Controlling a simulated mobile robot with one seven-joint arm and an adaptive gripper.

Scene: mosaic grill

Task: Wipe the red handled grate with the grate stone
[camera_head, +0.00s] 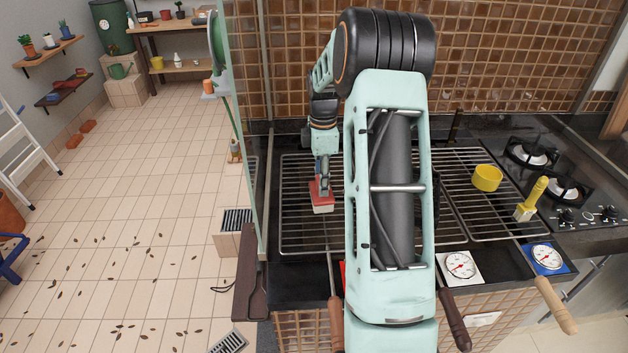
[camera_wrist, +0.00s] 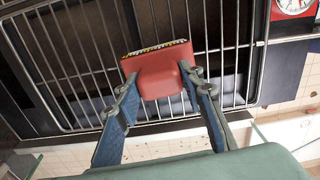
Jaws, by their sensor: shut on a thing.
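The grate stone (camera_head: 322,208) has a red grip and a pale underside. It is over the left grate, low at the bars; I cannot tell whether it touches them. My gripper (camera_head: 321,181) is shut on its red grip from above. In the wrist view the red grip of the stone (camera_wrist: 160,73) sits between the two fingertips of my gripper (camera_wrist: 160,85), with a speckled edge at its far side. The left grate (camera_head: 297,222) has wire bars and a reddish-brown handle (camera_head: 336,322) at its front. My arm hides part of this grate's right side.
A red gauge (camera_wrist: 291,5) shows at the wrist view's corner. Two more grates lie right, with a dark brown handle (camera_head: 455,322) and a pale wooden handle (camera_head: 557,306). A yellow cup (camera_head: 487,178) and yellow brush (camera_head: 531,200) stand on the right grate. A glass panel (camera_head: 247,120) borders the left.

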